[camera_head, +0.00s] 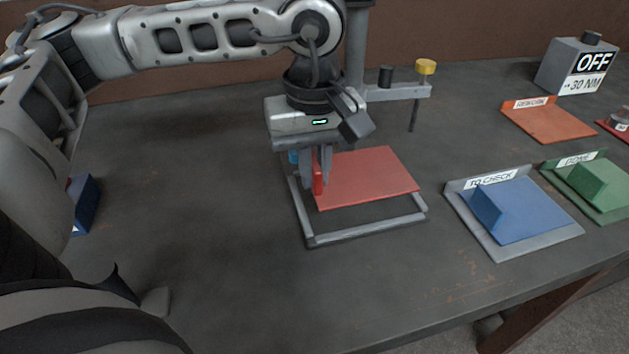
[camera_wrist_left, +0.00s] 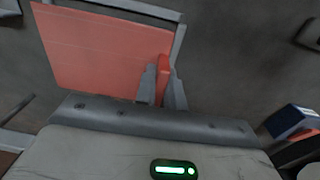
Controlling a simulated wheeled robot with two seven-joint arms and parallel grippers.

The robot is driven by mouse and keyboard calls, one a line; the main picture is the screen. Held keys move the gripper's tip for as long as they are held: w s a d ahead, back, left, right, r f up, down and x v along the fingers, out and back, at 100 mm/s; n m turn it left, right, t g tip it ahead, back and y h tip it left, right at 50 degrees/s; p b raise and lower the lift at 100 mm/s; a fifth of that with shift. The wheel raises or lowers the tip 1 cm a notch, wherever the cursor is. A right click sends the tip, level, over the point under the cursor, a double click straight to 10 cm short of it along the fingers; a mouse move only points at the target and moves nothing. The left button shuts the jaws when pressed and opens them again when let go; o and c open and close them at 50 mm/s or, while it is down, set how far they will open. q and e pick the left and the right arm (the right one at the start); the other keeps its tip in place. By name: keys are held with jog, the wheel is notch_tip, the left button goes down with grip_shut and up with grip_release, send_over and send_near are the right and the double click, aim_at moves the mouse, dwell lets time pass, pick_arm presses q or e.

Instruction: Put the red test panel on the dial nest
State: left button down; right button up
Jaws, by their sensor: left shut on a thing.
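The red test panel (camera_head: 367,178) is flat and held by a red upright tab at its left edge. My left gripper (camera_head: 318,185) is shut on that tab, fingers pointing down. In the left wrist view the panel (camera_wrist_left: 100,50) spreads to the left of my fingers (camera_wrist_left: 163,85). A grey rail frame (camera_head: 370,233), apparently the dial nest, lies around and under the panel. A gap shows between the panel's front edge and the front rail. I cannot tell whether the panel touches the frame. My right gripper is not in view.
A post with a side arm and yellow knob (camera_head: 426,67) stands behind the frame. To the right are the TO CHECK tray (camera_head: 485,240), a green tray (camera_head: 610,213), an orange tray (camera_head: 548,122) and a grey OFF box (camera_head: 562,65). A blue block (camera_head: 87,203) is at left. Front table is clear.

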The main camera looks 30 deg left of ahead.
pick_arm(q)
jog(key=shift+w+a+f, duration=0.1)
jog(key=shift+w+f, duration=0.05)
jog(key=shift+f, duration=0.8)
jog(key=shift+w+a+f, duration=0.1)
jog(key=shift+f, duration=0.8)
jog(key=shift+f, duration=0.1)
jog(key=shift+f+b, duration=0.2)
jog(key=shift+b, duration=0.1)
jog(key=c, duration=1.5)
grip_release()
jog(key=shift+r, duration=0.1)
jog(key=shift+r, duration=0.1)
jog(key=shift+r+p, duration=0.3)
jog(key=shift+p, duration=0.2)
notch_tip(320, 180, up, 12)
jog(key=shift+d+f, duration=0.1)
jog(key=shift+f, duration=0.1)
